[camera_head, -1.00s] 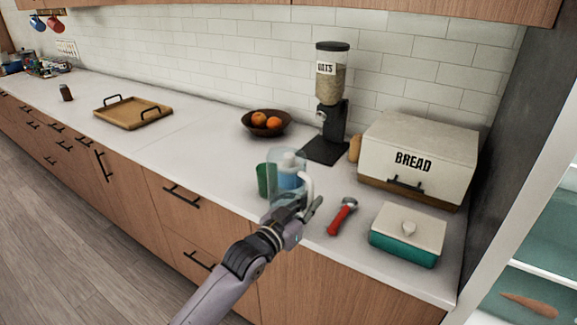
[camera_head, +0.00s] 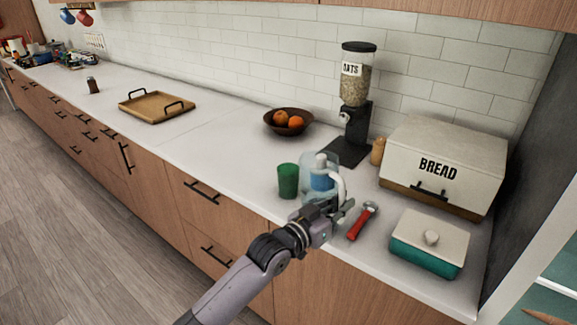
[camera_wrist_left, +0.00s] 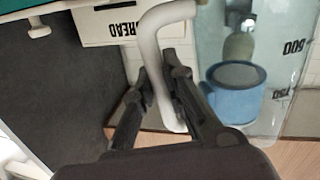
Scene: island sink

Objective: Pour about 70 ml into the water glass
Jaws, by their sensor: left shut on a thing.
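My left gripper (camera_head: 334,210) is shut on the white handle (camera_wrist_left: 158,62) of a clear measuring jug (camera_head: 333,163). In the left wrist view the jug's wall (camera_wrist_left: 293,75) carries black volume marks. The jug looks upright; whether it touches the counter and how much liquid is in it, I cannot tell. A green tumbler (camera_head: 288,180) stands just left of the jug. A blue mug (camera_wrist_left: 235,92) and a pale-topped bottle (camera_wrist_left: 238,46) show through the clear jug. I cannot tell which vessel is the water glass. My right gripper is not in view.
A red-handled tool (camera_head: 362,222) and a teal butter dish (camera_head: 428,245) lie right of the jug. The bread box (camera_head: 440,165), oats dispenser (camera_head: 356,95) and fruit bowl (camera_head: 288,122) stand behind. The counter left of the tumbler is free up to the wooden tray (camera_head: 156,106).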

